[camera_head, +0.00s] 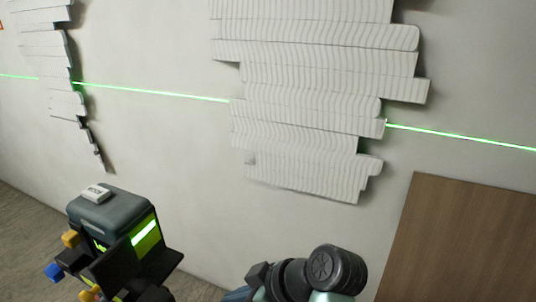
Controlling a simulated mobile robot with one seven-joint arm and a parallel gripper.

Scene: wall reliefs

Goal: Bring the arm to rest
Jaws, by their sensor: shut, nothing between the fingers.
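Part of my arm (325,275) shows at the bottom centre, with dark round joint housings. The end of the arm lies outside the picture, so my gripper is not visible. The arm shows in front of the lower wall and to the left of a brown wood panel.
A dark grey device (110,212) with a lit green strip and blue and yellow knobs stands at lower left. White layered reliefs hang at centre (310,85) and upper left (45,50). A green line crosses the wall. The brown wood panel (460,245) stands at right.

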